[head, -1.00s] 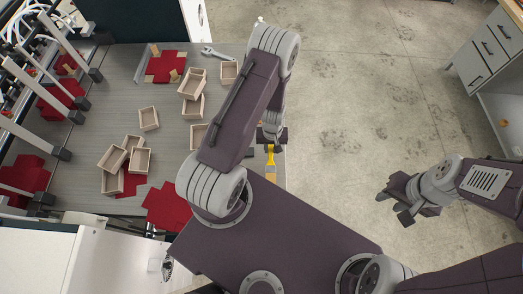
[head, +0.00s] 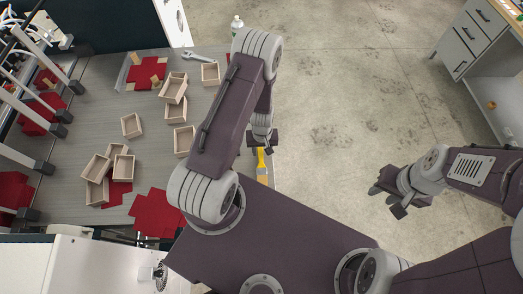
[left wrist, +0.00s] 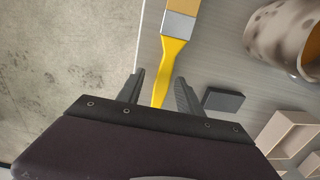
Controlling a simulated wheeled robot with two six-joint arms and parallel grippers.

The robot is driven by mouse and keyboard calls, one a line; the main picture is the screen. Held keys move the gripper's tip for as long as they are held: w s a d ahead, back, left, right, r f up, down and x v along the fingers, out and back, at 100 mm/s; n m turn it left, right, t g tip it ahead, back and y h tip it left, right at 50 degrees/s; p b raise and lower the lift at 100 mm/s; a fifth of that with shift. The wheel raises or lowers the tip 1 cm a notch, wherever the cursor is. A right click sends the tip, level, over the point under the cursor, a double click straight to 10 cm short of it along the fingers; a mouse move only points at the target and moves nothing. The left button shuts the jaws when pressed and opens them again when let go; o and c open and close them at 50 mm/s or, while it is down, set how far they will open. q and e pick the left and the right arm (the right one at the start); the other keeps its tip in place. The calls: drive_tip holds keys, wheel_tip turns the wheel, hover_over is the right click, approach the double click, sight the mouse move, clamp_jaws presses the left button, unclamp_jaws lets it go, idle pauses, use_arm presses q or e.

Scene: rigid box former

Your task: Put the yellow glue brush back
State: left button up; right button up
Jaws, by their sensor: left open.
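The yellow glue brush (head: 261,166) lies on the grey table near its right edge, its bristle end toward my body. In the left wrist view the brush (left wrist: 179,45) has a yellow handle, a metal band and tan bristles. My left gripper (head: 263,143) is open at the handle end. In the left wrist view the handle runs between the fingers of this gripper (left wrist: 160,76), with no finger clearly touching it. A mottled brown and cream pot (left wrist: 280,30) stands beside the brush; my arm hides it in the head view. My right gripper (head: 385,197) appears open and empty over the floor.
A dark block (left wrist: 222,99) lies beside the left gripper. Several open wooden boxes (head: 131,126) and red cut sheets (head: 157,213) lie across the table (head: 90,130). A wrench (head: 197,57) and a bottle (head: 237,24) are at the far side. The floor right of the table is clear.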

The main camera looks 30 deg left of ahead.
sight(261, 154)
use_arm(q)
wheel_tip(261, 154, up, 11)
drive_tip(key=p, duration=0.8)
drive_tip(key=shift+s+r+p, duration=0.15)
drive_tip(key=shift+p, duration=0.25)
